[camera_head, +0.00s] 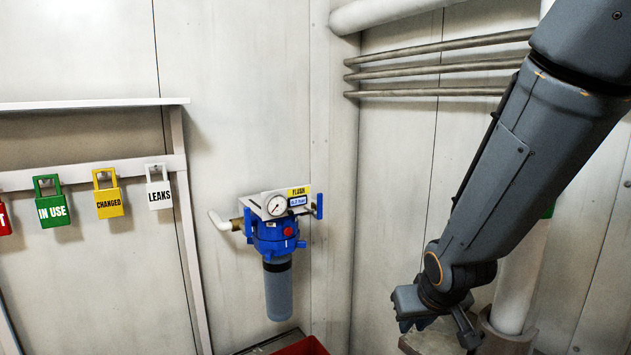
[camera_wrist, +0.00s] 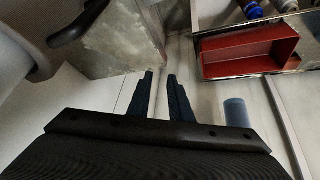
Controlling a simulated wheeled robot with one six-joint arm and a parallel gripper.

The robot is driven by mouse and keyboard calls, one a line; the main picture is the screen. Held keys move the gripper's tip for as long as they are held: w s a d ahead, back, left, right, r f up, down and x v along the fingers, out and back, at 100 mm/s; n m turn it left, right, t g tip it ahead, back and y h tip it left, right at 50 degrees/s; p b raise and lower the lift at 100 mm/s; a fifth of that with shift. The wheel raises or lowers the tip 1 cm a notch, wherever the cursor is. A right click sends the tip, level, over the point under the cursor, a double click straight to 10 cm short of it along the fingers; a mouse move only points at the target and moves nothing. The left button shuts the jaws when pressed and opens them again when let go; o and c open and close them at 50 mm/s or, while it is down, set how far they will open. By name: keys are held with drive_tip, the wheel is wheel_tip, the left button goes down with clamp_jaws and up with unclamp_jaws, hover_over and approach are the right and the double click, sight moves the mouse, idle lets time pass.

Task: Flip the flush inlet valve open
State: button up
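The flush unit hangs on the back wall in the head view. It has a blue filter head (camera_head: 275,236), a grey-blue bowl (camera_head: 278,290), a round gauge (camera_head: 277,205) and a yellow FLUSH label (camera_head: 298,190). A blue lever (camera_head: 248,222) stands upright at its left, by the white inlet pipe (camera_head: 221,221). Another upright blue lever (camera_head: 319,206) is at its right. Which one is the inlet valve is not labelled. My gripper (camera_head: 436,328) is low and right of the unit, apart from it. Its fingers (camera_wrist: 160,75) are parted and empty in the wrist view.
A red bin (camera_wrist: 250,55) lies below, with bottles (camera_wrist: 270,8) beyond it. A blue cylinder (camera_wrist: 237,112) shows right of my fingers. Padlock tags, including a green one (camera_head: 51,207), hang at left. Pipes (camera_head: 440,70) run along the right wall. Space between gripper and unit looks clear.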

drive_tip(key=w+a+r+n+t+y+p, duration=0.2)
drive_tip(key=w+a+r+t, duration=0.2)
drive_tip(key=w+r, duration=0.3)
drive_tip(key=n+t+y+p, duration=0.3)
drive_tip(key=t+y+p, duration=0.15)
drive_tip(key=y, duration=0.35)
approach(321, 198)
drive_tip(key=b+x, duration=0.1)
drive_tip(key=x, duration=0.2)
drive_tip(key=p+x, duration=0.2)
drive_tip(key=x, duration=0.5)
drive_tip(key=shift+w+a, duration=0.15)
drive_tip(key=shift+w, duration=0.05)
clamp_jaws()
